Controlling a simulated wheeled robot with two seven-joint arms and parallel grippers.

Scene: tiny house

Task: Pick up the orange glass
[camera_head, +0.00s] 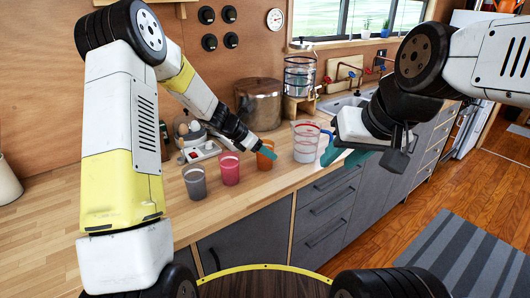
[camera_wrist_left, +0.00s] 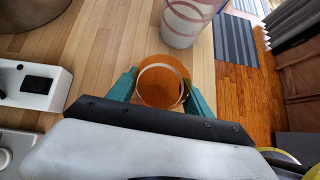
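The orange glass (camera_head: 266,161) stands upright on the wooden counter at the end of a row of glasses. My left gripper (camera_head: 262,152) is at the glass, with its teal fingers on either side of it. In the left wrist view, the orange glass (camera_wrist_left: 159,86) sits between the two fingertips (camera_wrist_left: 160,88) with little or no visible gap. I cannot tell whether the fingers press on it. My right gripper (camera_head: 362,152) is open and empty, raised near the counter's front edge.
A pink glass (camera_head: 229,169) and a grey glass (camera_head: 195,183) stand left of the orange one. A clear pitcher with red bands (camera_head: 306,143) stands close on its right. The counter's front left is clear.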

